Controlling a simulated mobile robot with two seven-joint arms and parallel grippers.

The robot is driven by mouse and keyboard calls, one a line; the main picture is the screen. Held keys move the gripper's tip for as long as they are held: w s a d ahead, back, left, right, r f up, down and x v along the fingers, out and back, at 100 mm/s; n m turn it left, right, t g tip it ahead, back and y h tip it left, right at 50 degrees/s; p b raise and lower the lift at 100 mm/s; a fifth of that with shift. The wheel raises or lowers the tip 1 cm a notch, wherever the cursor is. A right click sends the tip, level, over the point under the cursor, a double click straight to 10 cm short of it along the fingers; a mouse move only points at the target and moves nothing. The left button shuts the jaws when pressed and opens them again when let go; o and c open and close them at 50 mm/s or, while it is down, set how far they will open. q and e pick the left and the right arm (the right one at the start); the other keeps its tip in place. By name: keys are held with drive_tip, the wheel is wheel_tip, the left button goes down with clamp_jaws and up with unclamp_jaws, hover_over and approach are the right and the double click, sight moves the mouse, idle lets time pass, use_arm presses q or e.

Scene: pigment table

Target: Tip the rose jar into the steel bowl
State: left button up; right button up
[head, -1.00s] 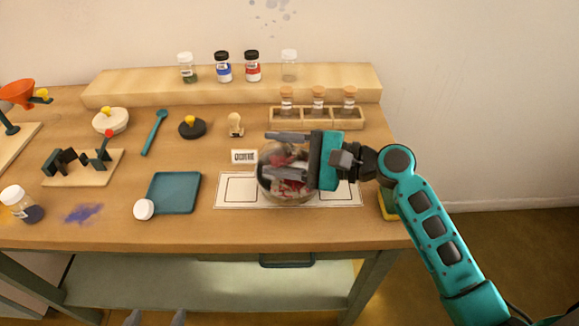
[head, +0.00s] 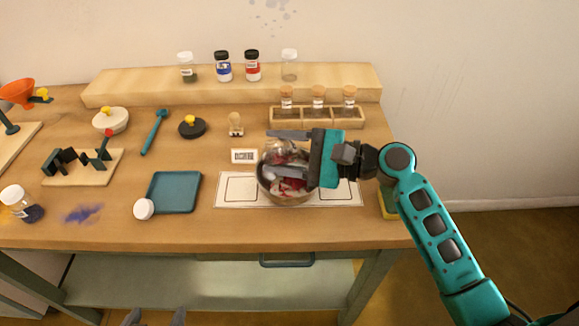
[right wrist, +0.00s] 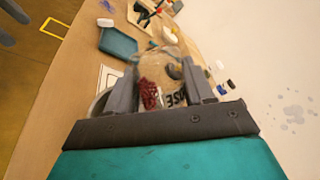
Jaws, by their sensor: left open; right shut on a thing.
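The rose jar (right wrist: 172,72) is clear, with dark red powder and a partly readable label. My right gripper (right wrist: 165,90) is shut on it; the jar is tilted. In the head view, the right gripper (head: 272,154) is at the steel bowl (head: 268,195), and its fingers hide much of jar and bowl. Reddish patches show at the bowl; I cannot tell how much powder lies in it. The bowl stands on a white mat (head: 235,190). My left gripper (head: 155,318) is open and empty at the bottom edge, in front of the table.
A teal tray (head: 174,192) and white lid (head: 144,209) lie left of the mat. A small card (head: 244,156) is behind the bowl. A wooden rack (head: 318,116) with corked vials and a shelf (head: 150,88) with jars stand behind. A yellow sponge (head: 388,204) is at right.

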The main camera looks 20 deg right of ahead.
drive_tip(key=shift+w+d+r+m, duration=0.1)
drive_tip(key=shift+w+m, duration=0.05)
drive_tip(key=shift+m, duration=0.25)
idle(0.8)
